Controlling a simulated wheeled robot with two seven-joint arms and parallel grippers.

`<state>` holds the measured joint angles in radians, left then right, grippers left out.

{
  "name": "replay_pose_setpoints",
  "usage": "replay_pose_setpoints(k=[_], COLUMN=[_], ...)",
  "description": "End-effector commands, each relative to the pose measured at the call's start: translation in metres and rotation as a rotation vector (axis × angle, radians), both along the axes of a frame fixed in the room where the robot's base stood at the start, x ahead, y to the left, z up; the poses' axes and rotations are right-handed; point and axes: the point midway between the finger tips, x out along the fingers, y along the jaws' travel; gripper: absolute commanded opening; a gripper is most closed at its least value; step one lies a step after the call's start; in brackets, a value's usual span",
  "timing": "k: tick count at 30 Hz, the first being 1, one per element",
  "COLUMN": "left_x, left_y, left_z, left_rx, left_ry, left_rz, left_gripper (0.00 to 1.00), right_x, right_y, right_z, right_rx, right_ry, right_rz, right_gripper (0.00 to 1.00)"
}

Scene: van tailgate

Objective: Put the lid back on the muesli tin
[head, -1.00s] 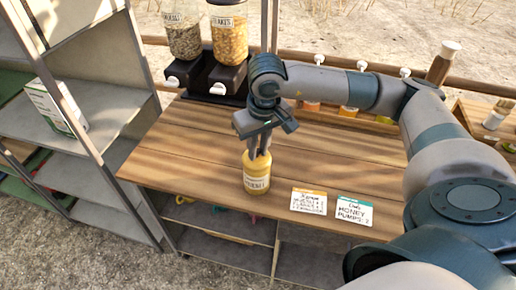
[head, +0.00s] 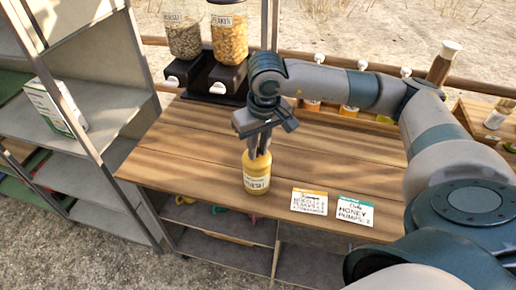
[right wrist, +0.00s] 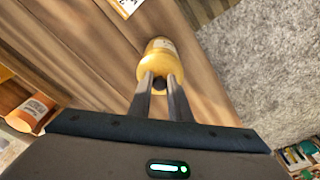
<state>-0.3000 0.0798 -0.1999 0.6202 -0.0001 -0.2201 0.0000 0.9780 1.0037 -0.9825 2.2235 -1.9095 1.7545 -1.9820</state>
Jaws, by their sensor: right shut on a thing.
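The yellow muesli tin (head: 257,178) stands upright near the front edge of the wooden counter, its white label facing me. My right gripper (head: 259,153) points down over the tin, its fingertips at the top. In the right wrist view the fingers (right wrist: 159,84) are shut on the small dark knob of the yellow lid (right wrist: 158,67). The lid is over the tin's mouth; I cannot tell whether it is fully seated. My left gripper is not in view.
Two cards (head: 309,201) (head: 354,209) lie right of the tin on the counter (head: 190,150). Two dispensers (head: 228,40) stand at the back left. Several jars line the back edge (head: 349,109). A grey shelf unit (head: 100,115) stands at the left.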

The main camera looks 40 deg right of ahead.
Motion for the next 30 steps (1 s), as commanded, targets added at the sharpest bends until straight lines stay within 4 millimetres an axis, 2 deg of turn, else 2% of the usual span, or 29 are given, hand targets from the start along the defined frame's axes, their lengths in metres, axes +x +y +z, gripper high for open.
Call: replay_pose_setpoints(k=[20, 21, 23, 24, 30], left_x=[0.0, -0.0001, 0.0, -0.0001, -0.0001], left_y=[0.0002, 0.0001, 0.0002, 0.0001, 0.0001], left_z=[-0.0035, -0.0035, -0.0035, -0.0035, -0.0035], left_rx=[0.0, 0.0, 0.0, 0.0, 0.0], left_ry=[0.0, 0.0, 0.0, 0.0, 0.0], left_rz=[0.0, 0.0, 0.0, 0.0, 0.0], left_gripper=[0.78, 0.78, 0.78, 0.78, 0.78], right_x=[-0.0002, -0.0001, -0.0001, -0.0002, -0.0002], right_y=[0.0, 0.0, 0.0, 0.0, 0.0], right_z=[-0.0001, -0.0001, -0.0001, -0.0002, -0.0003], right_rx=[0.0, 0.0, 0.0, 0.0, 0.0], right_ry=[0.0, 0.0, 0.0, 0.0, 0.001], right_rz=[0.0, 0.0, 0.0, 0.0, 0.0], right_gripper=[0.0, 0.22, 0.36, 0.39, 0.41])
